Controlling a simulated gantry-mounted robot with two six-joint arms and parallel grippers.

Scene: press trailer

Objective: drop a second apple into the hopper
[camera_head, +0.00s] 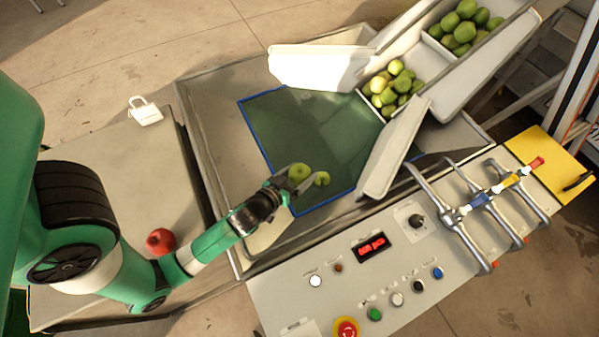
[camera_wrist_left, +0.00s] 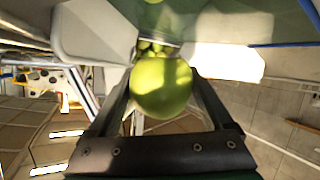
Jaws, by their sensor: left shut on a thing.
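My left gripper (camera_head: 284,180) reaches in from the left over the hopper and is shut on a green apple (camera_head: 299,172). In the left wrist view this apple (camera_wrist_left: 162,86) sits between the two fingers. My right gripper is not in view.
Several green apples (camera_head: 390,88) fill compartments of a white conveyor (camera_head: 465,85) at the upper right. White guide plates (camera_head: 320,66) flank its entry. A red fruit (camera_head: 160,241) lies on the left table. A control panel (camera_head: 345,285) with buttons and metal handles stands in front.

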